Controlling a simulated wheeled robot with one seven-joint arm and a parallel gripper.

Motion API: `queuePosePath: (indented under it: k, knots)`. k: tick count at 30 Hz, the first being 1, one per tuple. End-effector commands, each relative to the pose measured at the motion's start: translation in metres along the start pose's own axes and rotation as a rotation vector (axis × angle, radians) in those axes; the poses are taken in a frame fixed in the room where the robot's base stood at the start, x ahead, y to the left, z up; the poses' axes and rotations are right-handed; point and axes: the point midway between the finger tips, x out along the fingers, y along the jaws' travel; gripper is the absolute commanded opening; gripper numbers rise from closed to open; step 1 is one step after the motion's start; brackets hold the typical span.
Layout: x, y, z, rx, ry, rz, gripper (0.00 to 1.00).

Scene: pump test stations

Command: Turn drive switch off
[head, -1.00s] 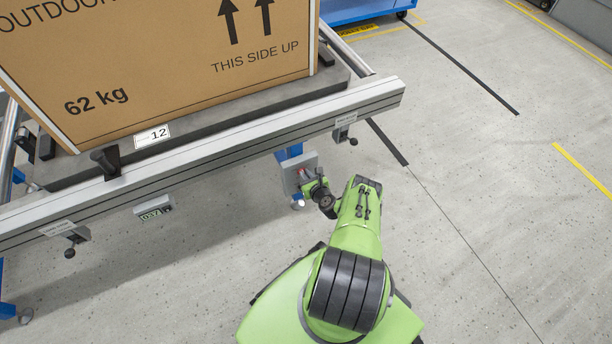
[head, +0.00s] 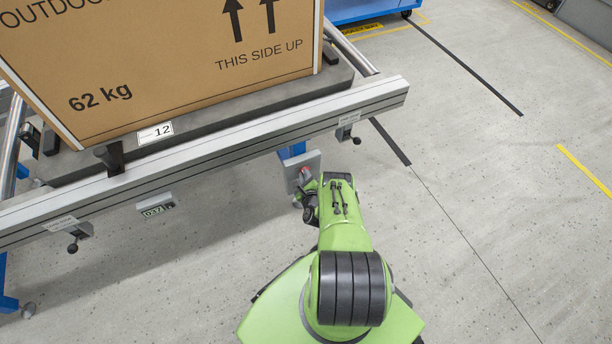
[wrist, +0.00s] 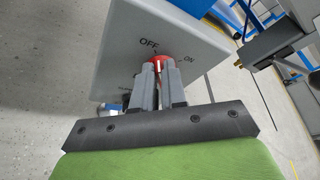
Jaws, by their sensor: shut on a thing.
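The drive switch is a red knob (wrist: 157,61) with a white pointer line, on the face of a light grey box (wrist: 178,30). The labels "OFF" and "ON" are printed above it and to its right in the wrist view. The pointer line appears directed up toward the OFF label. My gripper (wrist: 159,75) is shut on the knob, its two grey fingers on either side and hiding its lower part. In the head view the grey box (head: 300,166) sits under the conveyor frame, and my green arm hides the gripper's contact with the knob.
A large carton (head: 170,60) marked 62 kg rests on the conveyor above. Its grey side rail (head: 230,150) with small levers runs above the switch box. A blue cart (head: 365,10) stands at the back. Floor to the right is clear.

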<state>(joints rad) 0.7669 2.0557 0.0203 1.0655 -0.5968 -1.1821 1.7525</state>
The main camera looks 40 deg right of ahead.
Motion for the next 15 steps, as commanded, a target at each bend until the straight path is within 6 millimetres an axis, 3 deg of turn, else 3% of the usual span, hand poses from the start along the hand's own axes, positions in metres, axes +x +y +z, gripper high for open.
queuePosePath:
  k: [15]
  knots:
    - [-0.0001,0.0023,-0.0005,-0.092,0.001,-0.039,0.00]
